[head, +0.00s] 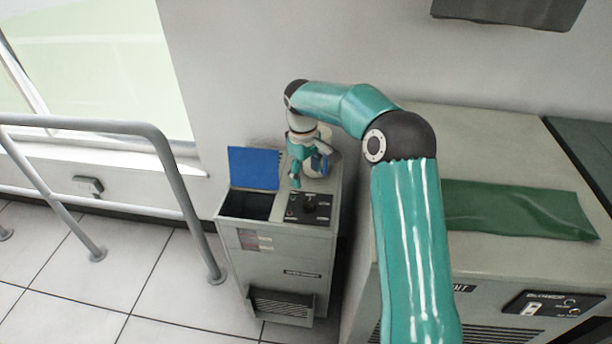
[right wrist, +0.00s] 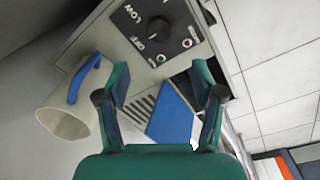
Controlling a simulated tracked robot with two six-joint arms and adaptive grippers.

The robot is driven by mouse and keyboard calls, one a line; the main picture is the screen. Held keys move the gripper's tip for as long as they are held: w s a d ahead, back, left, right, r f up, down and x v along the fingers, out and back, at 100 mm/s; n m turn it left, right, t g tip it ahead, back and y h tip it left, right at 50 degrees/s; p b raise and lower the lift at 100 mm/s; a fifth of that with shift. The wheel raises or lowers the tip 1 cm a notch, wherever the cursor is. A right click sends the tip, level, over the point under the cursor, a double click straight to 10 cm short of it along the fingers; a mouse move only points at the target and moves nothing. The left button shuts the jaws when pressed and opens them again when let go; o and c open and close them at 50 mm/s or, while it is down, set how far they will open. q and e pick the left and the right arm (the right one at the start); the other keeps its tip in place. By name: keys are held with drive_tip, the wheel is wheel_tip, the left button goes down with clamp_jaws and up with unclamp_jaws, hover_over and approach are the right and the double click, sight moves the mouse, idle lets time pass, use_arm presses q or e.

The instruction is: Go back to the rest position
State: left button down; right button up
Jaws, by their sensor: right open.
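My right gripper (head: 297,176) hangs over the top of a small grey machine (head: 275,262), just behind its control panel (head: 310,208). In the right wrist view my right gripper (right wrist: 162,82) is open, with nothing held between its fingers. A cream mug with a blue handle (right wrist: 66,112) stands on the machine top beside the fingers, apart from them in that view. In the head view the mug is partly hidden by the gripper. My left gripper is in neither view.
The machine's blue lid (head: 254,168) stands raised behind a dark open bin (head: 246,205). A larger cabinet (head: 480,144) with a green cloth (head: 515,207) stands to the right. A metal railing (head: 165,150) is at left. Tiled floor lies in front.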

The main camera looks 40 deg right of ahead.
idle(0.3)
drive_tip(key=s+a+f+m+y+p, duration=0.1)
drive_tip(key=s+a+f+p, duration=0.2)
drive_tip(key=a, duration=0.7)
drive_tip(key=s+a+f+m+y+p, duration=0.1)
drive_tip(key=s+a+f+y+p, duration=0.1)
drive_tip(key=s+a+f, duration=0.6)
drive_tip(key=s+a+f+m+y+p, duration=0.1)
drive_tip(key=s+a+f+p, duration=0.3)
drive_tip(key=s+a, duration=0.7)
drive_tip(key=shift+a+f+t+y, duration=0.35)
drive_tip(key=shift+a+f, duration=0.65)
drive_tip(key=shift+a, duration=0.35)
drive_tip(key=shift+p, duration=0.3)
